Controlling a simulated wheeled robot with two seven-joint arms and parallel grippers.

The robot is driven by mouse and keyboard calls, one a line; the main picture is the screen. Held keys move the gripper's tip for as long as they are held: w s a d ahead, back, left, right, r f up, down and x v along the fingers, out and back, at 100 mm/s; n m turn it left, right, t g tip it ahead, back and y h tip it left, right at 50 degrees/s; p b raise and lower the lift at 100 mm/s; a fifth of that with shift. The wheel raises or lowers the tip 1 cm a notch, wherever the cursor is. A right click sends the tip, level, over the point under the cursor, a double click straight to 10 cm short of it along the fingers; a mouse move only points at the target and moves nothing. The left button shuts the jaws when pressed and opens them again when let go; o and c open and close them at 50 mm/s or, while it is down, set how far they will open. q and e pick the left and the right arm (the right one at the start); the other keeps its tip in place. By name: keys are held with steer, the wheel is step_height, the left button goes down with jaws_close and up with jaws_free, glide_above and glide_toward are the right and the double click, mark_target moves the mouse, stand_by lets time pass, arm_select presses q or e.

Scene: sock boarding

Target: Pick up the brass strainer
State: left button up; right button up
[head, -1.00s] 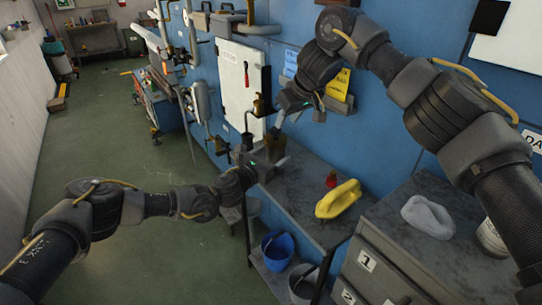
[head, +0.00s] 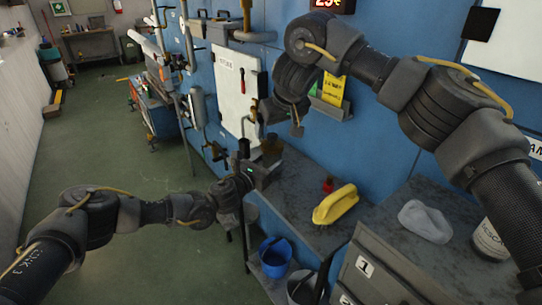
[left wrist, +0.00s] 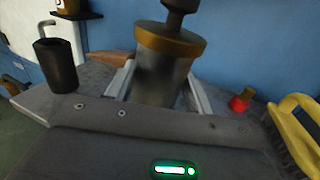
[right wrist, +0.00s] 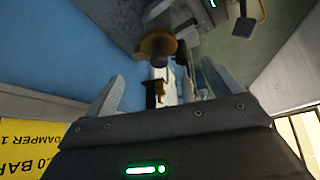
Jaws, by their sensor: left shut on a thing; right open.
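My left gripper (head: 262,174) is shut around a grey metal cylinder with a brass rim (head: 272,150) at the far end of the bench. In the left wrist view its brass rim (left wrist: 170,42) and dark knobbed top stand upright between the fingers. I cannot tell whether this is the strainer. My right gripper (head: 266,112) is above it near the white panel. In the right wrist view its fingers are open, and a small brass fitting (right wrist: 155,92) shows between them. The brass-rimmed cylinder (right wrist: 158,45) shows beyond. I see no contact with the right fingers.
A dark cup-like cylinder (left wrist: 55,65) with a bent rod stands left of the held cylinder. A small red item (head: 328,185) and a yellow handled object (head: 336,204) lie on the bench (head: 295,190). A blue bucket (head: 275,258) is below. Pipes and a white panel (head: 236,85) line the wall.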

mark_target(273, 141)
steer(key=w+f+m, duration=0.1)
steer(key=w+f, duration=0.1)
steer(key=f, duration=0.1)
steer(key=w+f+m, duration=0.1)
steer(key=f, duration=0.1)
steer(key=shift+a+m, duration=0.3)
steer(key=shift+a, duration=0.05)
steer(key=shift+w+x, duration=0.25)
steer(key=shift+x, duration=2.9)
steer(key=shift+r, duration=0.15)
steer(key=c, duration=1.2)
steer(key=shift+c, duration=0.3)
steer(key=shift+r, duration=0.1)
